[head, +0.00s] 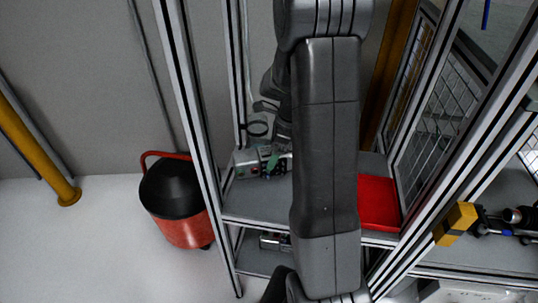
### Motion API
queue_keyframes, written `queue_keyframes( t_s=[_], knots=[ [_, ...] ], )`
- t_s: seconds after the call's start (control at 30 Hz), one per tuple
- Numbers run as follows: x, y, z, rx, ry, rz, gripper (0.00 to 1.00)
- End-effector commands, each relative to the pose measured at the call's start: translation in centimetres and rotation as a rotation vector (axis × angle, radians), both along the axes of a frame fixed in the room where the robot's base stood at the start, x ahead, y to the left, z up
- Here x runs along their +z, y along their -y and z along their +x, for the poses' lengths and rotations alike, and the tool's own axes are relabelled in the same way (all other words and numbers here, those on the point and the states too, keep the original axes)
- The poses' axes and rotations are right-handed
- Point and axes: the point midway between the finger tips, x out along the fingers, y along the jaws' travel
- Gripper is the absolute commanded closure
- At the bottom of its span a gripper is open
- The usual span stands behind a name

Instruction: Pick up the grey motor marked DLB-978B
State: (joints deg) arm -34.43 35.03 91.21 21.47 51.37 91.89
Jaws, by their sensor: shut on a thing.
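A grey boxy unit (246,163) with a small red part and a green part stands on the upper grey shelf, left of my arm. It looks like the grey motor, but no marking such as DLB-978B can be read at this size. My gripper (277,160) reaches down at its right side, mostly hidden behind my own arm link. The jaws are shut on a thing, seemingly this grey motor. Their contact is too small and covered to see clearly. The motor appears to be at shelf level; I cannot tell whether it is lifted.
A red tray (377,203) lies on the shelf right of my arm. Another grey unit (272,241) sits on the shelf below. Aluminium frame posts (190,130) flank the shelf. A red and black canister (178,200) stands on the floor at left. A yellow block (455,224) is at right.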

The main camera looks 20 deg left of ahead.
Motion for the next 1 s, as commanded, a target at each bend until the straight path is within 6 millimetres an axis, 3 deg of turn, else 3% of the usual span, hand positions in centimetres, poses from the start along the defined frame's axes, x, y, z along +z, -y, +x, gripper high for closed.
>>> queue_keyframes(
  t_s=[0.27, 1.0],
  knots=[
    [1.6, 0.9, -0.5, -0.004, 0.012, 0.006, 0.83],
    [7.4, 9.6, -7.7, -0.003, 0.008, 0.004, 0.83]
  ],
)
